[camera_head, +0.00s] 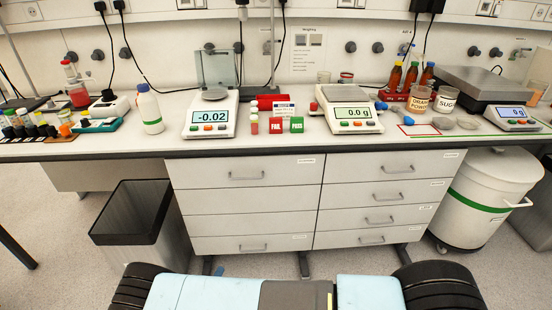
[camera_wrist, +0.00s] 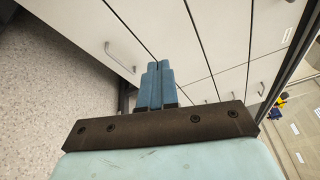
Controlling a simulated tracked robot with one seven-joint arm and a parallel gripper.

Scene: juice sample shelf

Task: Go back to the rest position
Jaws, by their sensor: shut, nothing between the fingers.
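My gripper (camera_wrist: 159,66) shows in the wrist view with its two blue fingers shut together and nothing between them. Behind the fingers in that view are the pale drawer fronts (camera_wrist: 200,35) of the bench, tilted in the picture. I cannot tell the exact gap between fingers and drawers. In the head view the arm and gripper are not clearly seen; my pale blue body and black tracks fill the bottom edge.
The lab bench (camera_head: 280,148) spans the head view, with scales (camera_head: 211,118), bottles and cups on it. A grey bin (camera_head: 140,222) stands on the left and a white drum (camera_head: 484,200) on the right. Open floor (camera_head: 40,215) shows at the left.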

